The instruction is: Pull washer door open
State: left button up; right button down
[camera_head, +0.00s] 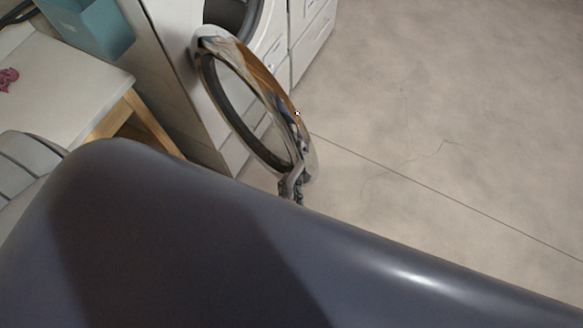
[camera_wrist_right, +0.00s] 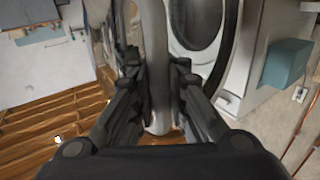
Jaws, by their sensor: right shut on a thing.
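The washer door (camera_head: 262,95) is a shiny round ring that stands swung well out from the front of the white washer (camera_head: 185,75). The dark round opening of the washer (camera_head: 235,15) shows at the top edge of the head view. My right gripper (camera_head: 291,185) is at the lower rim of the door, mostly hidden behind my large dark arm link. In the right wrist view its two fingers (camera_wrist_right: 158,80) sit on either side of the door rim (camera_wrist_right: 157,40) and are shut on it. My left gripper is not in view.
A white table (camera_head: 60,80) with wooden legs stands left of the washer, with a teal box (camera_head: 95,25) behind it. White drawers (camera_head: 310,40) stand right of the washer. The floor (camera_head: 430,130) to the right is clear.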

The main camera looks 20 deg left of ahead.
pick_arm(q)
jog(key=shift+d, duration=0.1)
pick_arm(e)
jog(key=shift+s+d+f, duration=0.1)
jog(key=shift+d+f, duration=0.2)
jog(key=c, duration=1.6)
grip_release()
jog(key=shift+d, duration=0.1)
jog(key=shift+o, duration=0.2)
jog(key=shift+s+d+r, duration=0.1)
jog(key=shift+s+r, duration=0.05)
jog(key=shift+r, duration=0.1)
jog(key=shift+s, duration=0.2)
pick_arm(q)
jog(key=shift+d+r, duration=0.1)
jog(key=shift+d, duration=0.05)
pick_arm(e)
jog(key=v, duration=0.7)
jog(key=shift+d, duration=0.15)
